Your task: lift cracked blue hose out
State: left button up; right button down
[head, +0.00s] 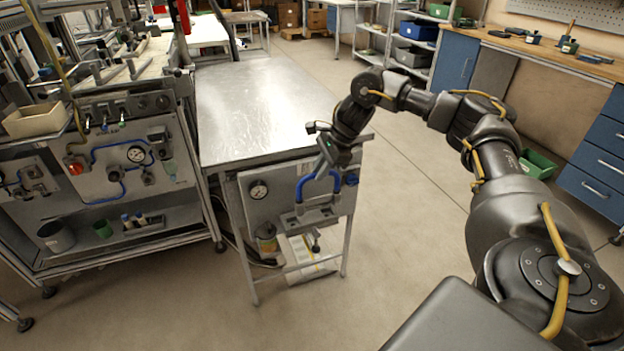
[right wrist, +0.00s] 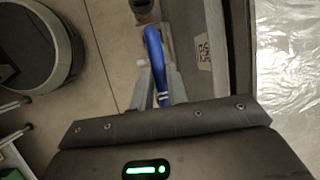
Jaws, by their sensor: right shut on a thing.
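The blue hose (head: 304,184) arcs at the front panel (head: 262,204) of the metal table, between the gauge and the panel's right edge. My right gripper (head: 325,166) reaches down to the top of this arc and is shut on it. In the right wrist view the hose (right wrist: 154,48) runs down between the grey fingers (right wrist: 160,88), with pale bands near its lower visible end. Cracks are too small to make out. Whether the hose ends sit in their fittings is not clear. My left gripper is not in view.
The metal table top (head: 262,105) is bare. A left bench panel carries other blue hoses (head: 96,152) and a gauge (head: 137,154). A small filter bowl (head: 267,238) hangs below the front panel. The floor to the right (head: 405,215) is clear. A green bin (head: 537,164) stands behind my right arm.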

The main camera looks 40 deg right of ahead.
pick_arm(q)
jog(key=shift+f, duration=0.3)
pick_arm(e)
jog(key=s+d+r, duration=0.3)
jog(key=s+r, duration=0.3)
jog(key=s, duration=0.4)
jog(key=shift+s+d+r, duration=0.25)
jog(key=shift+r, duration=0.05)
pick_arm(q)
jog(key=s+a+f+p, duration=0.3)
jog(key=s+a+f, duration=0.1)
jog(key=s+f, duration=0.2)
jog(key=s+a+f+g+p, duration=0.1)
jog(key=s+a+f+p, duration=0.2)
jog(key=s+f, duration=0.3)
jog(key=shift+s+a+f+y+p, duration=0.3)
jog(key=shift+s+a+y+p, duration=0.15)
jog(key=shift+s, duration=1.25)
pick_arm(e)
jog(key=shift+r, duration=2.95)
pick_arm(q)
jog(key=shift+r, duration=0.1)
pick_arm(e)
jog(key=shift+a, duration=0.15)
